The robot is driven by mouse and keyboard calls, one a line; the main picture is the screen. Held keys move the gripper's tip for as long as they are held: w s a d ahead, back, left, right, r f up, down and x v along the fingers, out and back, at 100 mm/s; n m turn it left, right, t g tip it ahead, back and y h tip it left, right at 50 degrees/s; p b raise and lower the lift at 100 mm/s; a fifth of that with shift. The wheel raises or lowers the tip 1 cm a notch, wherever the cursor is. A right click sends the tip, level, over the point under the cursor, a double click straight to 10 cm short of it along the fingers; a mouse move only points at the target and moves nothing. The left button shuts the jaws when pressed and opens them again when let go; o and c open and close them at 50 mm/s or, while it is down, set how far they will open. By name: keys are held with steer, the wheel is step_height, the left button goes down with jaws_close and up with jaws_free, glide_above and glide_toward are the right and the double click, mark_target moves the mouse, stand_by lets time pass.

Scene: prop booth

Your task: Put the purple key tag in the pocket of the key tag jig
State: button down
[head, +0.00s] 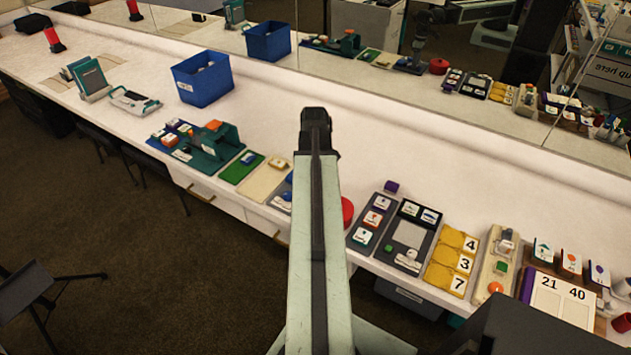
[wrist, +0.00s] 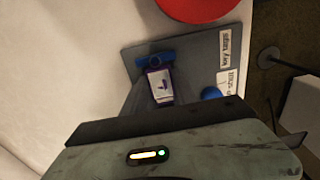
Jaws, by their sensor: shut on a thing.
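The purple key tag (wrist: 160,84), with a white face and a dark mark, is upright in the middle of the wrist view. My gripper (wrist: 160,97) is shut on it; its see-through fingers run down either side. The key tag jig is a grey plate (wrist: 197,60) with a blue block (wrist: 152,57) just beyond the tag and a blue knob (wrist: 210,93) to the right. The tag overlaps the plate near the block; whether it touches is unclear. In the head view my arm hides the gripper, the tag and part of the jig (head: 289,179).
A round red object (wrist: 195,6) lies just beyond the jig in the wrist view. In the head view a cream board (head: 262,184) and green board (head: 240,168) are left of the jig, and a grey tray (head: 368,215) is to the right.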

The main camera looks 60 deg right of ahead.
steer(key=c, duration=0.9)
jaws_free()
step_height(320, 180, up, 8)
steer(key=p, duration=0.8)
steer(key=shift+f, duration=0.1)
